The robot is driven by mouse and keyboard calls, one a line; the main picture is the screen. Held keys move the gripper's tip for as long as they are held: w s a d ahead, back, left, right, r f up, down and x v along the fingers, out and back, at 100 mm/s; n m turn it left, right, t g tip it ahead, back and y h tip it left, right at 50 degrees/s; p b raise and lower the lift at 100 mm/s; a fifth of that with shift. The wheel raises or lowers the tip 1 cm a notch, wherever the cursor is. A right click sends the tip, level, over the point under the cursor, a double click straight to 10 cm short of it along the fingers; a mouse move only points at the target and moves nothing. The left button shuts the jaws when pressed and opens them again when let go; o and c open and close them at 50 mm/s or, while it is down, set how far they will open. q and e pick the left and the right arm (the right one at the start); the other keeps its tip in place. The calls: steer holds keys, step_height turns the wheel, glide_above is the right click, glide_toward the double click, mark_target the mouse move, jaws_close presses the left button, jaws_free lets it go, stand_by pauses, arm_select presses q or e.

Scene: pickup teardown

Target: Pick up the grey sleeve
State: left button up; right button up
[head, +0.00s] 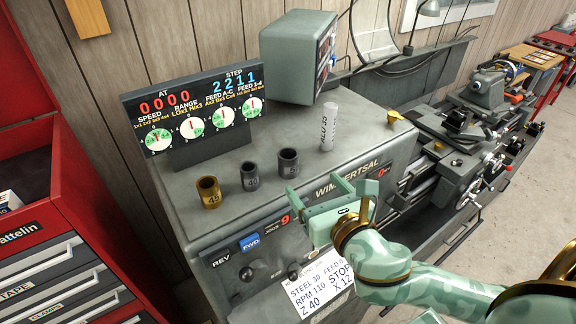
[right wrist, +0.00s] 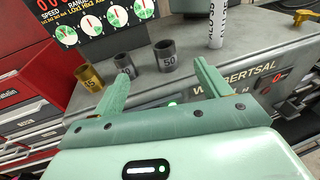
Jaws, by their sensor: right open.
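Two grey sleeves stand upright on the machine's grey top: a mid-grey one (head: 249,177) in the middle of a row and a darker one marked 50 (head: 288,163) on its right. In the right wrist view they are the middle sleeve (right wrist: 125,65) and the 50 sleeve (right wrist: 167,56). My right gripper (head: 315,188) is open and empty at the front edge of the top, nearer the camera and to the right of both sleeves. In the right wrist view its fingers (right wrist: 250,42) point toward the top, apart from the sleeves. My left gripper is out of view.
A brass sleeve (head: 209,192) stands left of the grey ones. A pale lettered cylinder (head: 328,127) stands to the right, behind them. A display panel (head: 193,108) rises behind the row. A red tool cabinet (head: 52,215) is at left. The top between sleeves and front edge is clear.

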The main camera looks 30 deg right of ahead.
steer(key=b, duration=0.5)
glide_toward(285, 150)
steer(key=s+a, duration=0.1)
steer(key=w+b, duration=0.1)
steer(key=b, duration=0.3)
steer(key=shift+w+d+b, duration=0.1)
steer(key=shift+b, duration=0.2)
steer(key=shift+w+r+p, duration=0.1)
steer(key=shift+w+p, duration=0.35)
steer(key=shift+w, duration=0.75)
steer(key=w, duration=0.1)
steer(key=w+f, duration=0.1)
steer(key=w, duration=0.1)
steer(key=w+d, duration=0.1)
steer(key=w, duration=0.1)
steer(key=shift+d+f, duration=0.1)
steer(key=shift+f, duration=0.1)
steer(key=shift+w, duration=0.3)
steer(key=shift+s, duration=0.1)
steer(key=c, duration=1.3)
